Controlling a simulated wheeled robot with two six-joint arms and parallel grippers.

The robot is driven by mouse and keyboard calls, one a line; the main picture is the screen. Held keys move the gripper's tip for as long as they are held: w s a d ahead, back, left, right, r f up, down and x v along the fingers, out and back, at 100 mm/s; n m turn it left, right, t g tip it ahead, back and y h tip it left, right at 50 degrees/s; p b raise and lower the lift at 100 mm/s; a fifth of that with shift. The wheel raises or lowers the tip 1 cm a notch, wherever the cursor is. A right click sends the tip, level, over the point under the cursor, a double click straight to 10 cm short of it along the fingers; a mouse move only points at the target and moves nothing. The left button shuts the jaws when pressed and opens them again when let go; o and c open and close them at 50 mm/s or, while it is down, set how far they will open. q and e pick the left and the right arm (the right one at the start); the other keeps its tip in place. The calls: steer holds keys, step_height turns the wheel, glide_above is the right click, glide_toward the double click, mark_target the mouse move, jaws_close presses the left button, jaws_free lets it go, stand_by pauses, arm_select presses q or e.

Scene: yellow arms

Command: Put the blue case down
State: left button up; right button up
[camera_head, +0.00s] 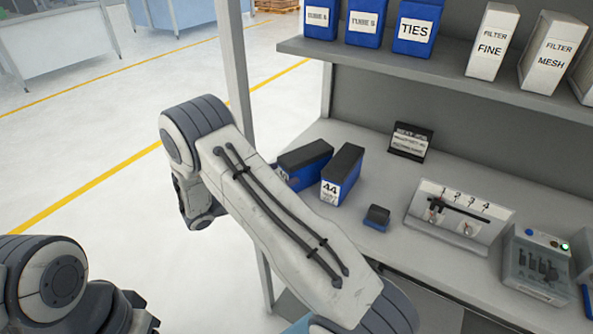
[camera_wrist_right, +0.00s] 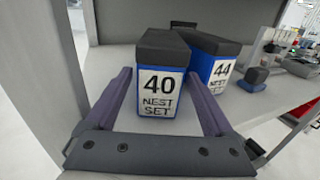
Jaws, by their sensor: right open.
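The blue case with a dark lid and a label reading 40 NEST SET (camera_wrist_right: 158,92) stands upright on the grey bench (camera_wrist_right: 255,105) in the right wrist view. My right gripper (camera_wrist_right: 158,80) is open, with one finger on each side of this case. I cannot tell whether a finger touches it. In the head view, the case (camera_head: 304,158) is at the left end of the bench (camera_head: 352,225), partly behind my right forearm, which also hides most of the right gripper. My left arm shows at the lower left, its gripper out of view.
A similar blue case marked 44 (camera_head: 338,180) stands close on the right. Farther right are a small dark and blue block (camera_head: 377,217), a numbered rack (camera_head: 459,219) and a switch box (camera_head: 537,264). A shelf (camera_head: 400,68) with labelled boxes hangs above. A post (camera_head: 234,65) stands left.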

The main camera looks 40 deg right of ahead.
steer(key=shift+a+r, duration=0.1)
steer(key=shift+a, duration=1.75)
steer(key=s+a+r+m+y, duration=0.2)
steer(key=s+a+m+y, duration=0.3)
steer(key=s+a+y, duration=0.4)
steer(key=s+a+r+m+y, duration=0.3)
steer(key=s+a+m+y, duration=0.2)
steer(key=s+a+y, duration=0.5)
steer(key=s+a, duration=0.5)
steer(key=s, duration=0.3)
steer(key=shift+r+m, duration=0.25)
steer(key=shift+m, duration=0.15)
steer(key=shift+r, duration=0.15)
